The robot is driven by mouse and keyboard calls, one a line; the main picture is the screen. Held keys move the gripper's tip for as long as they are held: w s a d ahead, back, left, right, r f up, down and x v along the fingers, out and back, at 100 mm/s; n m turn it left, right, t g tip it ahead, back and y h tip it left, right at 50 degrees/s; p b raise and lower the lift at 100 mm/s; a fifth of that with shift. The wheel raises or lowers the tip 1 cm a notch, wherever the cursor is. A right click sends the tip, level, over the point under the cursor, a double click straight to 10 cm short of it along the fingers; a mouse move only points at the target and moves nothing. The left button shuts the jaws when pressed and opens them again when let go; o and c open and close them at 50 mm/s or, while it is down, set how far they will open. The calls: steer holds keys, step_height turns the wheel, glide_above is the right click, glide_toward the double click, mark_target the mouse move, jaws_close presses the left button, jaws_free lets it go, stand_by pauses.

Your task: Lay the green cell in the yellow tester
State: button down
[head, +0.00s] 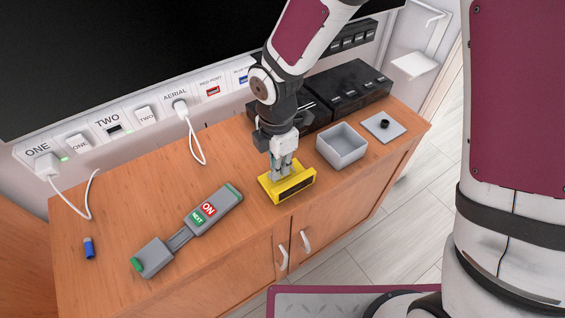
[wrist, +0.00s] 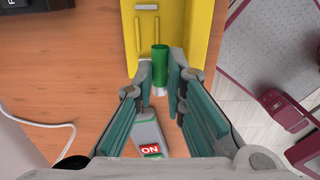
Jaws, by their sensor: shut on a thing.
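My gripper (head: 281,168) is over the left part of the yellow tester (head: 296,188) on the wooden cabinet top. In the wrist view, the fingers (wrist: 160,84) are shut on the green cell (wrist: 160,64), which has a silvery end toward me. The cell's far end overlaps the yellow tester (wrist: 203,25) in the picture. I cannot tell whether the cell touches the tester. In the head view the cell is hidden by my gripper. The tester has a dark window on its front face.
A grey remote (head: 213,208) with ON and NEXT buttons lies left of the tester. A blue cell (head: 89,248) is at the far left. An open grey box (head: 343,148) and a grey plate (head: 398,129) stand right. A white cable (head: 194,143) hangs behind.

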steer(key=shift+w+d+f, duration=0.1)
steer(key=shift+w+d, duration=0.15)
steer(key=shift+w, duration=0.4)
steer(key=shift+w+d+f, duration=0.1)
steer(key=shift+w+d, duration=0.15)
steer(key=shift+w, duration=0.35)
steer(key=shift+f, duration=1.7)
steer(key=shift+f+b, duration=0.45)
steer(key=shift+b, duration=0.1)
steer(key=shift+s+d+f, duration=0.1)
steer(key=shift+s+f, duration=0.05)
steer(key=c, duration=1.6)
jaws_free()
steer(key=shift+c, duration=0.2)
steer(key=shift+f, duration=0.15)
